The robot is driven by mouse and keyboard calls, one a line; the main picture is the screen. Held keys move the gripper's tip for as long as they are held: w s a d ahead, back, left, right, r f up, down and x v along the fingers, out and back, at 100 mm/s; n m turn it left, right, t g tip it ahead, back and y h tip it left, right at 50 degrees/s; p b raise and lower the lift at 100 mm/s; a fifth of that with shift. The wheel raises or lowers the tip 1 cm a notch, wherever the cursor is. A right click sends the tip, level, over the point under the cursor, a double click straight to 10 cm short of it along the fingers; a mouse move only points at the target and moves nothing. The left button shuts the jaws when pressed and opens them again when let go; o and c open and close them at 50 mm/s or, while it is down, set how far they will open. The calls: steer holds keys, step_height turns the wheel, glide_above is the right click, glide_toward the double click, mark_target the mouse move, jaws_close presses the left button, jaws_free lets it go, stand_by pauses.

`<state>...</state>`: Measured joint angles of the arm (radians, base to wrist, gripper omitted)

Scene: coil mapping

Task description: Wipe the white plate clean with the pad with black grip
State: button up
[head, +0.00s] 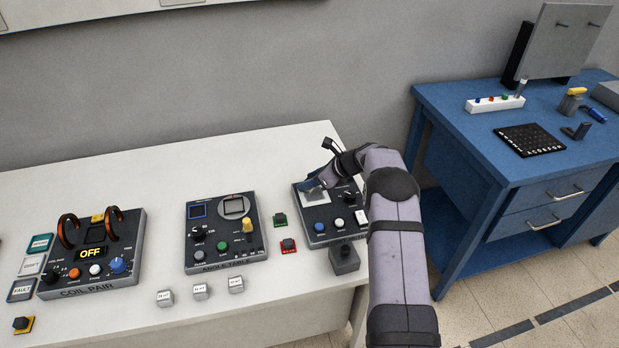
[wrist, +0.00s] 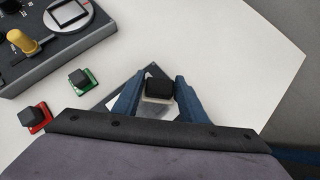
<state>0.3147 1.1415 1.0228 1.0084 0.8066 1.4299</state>
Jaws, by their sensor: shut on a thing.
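The white plate (head: 315,199) is a pale square on the dark instrument at the right end of the white table. My gripper (head: 314,184) is over the plate's upper left part. In the wrist view, my gripper's blue fingers (wrist: 160,95) are shut on the pad with black grip (wrist: 159,88). The pad's pale base shows below the grip. Its underside is hidden, so I cannot tell whether it touches the plate. My wrist hides much of the instrument in the wrist view.
Green-based (head: 280,220) and red-based (head: 289,246) black-topped blocks sit left of the instrument. The angle table box (head: 226,232) stands further left, and the coil pair box (head: 92,255) beyond it. A dark block (head: 344,258) stands in front. A blue bench (head: 475,150) is at right.

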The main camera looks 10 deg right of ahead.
steer(key=s, duration=0.2)
steer(key=shift+s+f+b, duration=0.15)
steer(key=shift+s+b, duration=1.3)
steer(key=shift+s, duration=1)
steer(key=shift+w+r, duration=0.2)
steer(key=shift+w, duration=0.15)
steer(key=shift+w+f+p, duration=0.15)
steer(key=shift+w+p, duration=0.65)
steer(key=shift+w, duration=2.35)
steer(key=shift+w+d, duration=0.15)
steer(key=shift+d, duration=0.25)
steer(key=shift+s+b, duration=0.7)
steer(key=shift+s, duration=2.95)
steer(key=shift+w+p, duration=1.4)
steer(key=shift+w, duration=2)
steer(key=shift+w+r, duration=0.25)
steer(key=shift+r, duration=0.1)
steer(key=shift+r+p, duration=0.6)
steer(key=shift+r, duration=0.15)
steer(key=shift+r+p, duration=0.55)
steer(key=shift+r, duration=0.3)
steer(key=shift+r+p, duration=1.6)
steer(key=shift+r, duration=0.6)
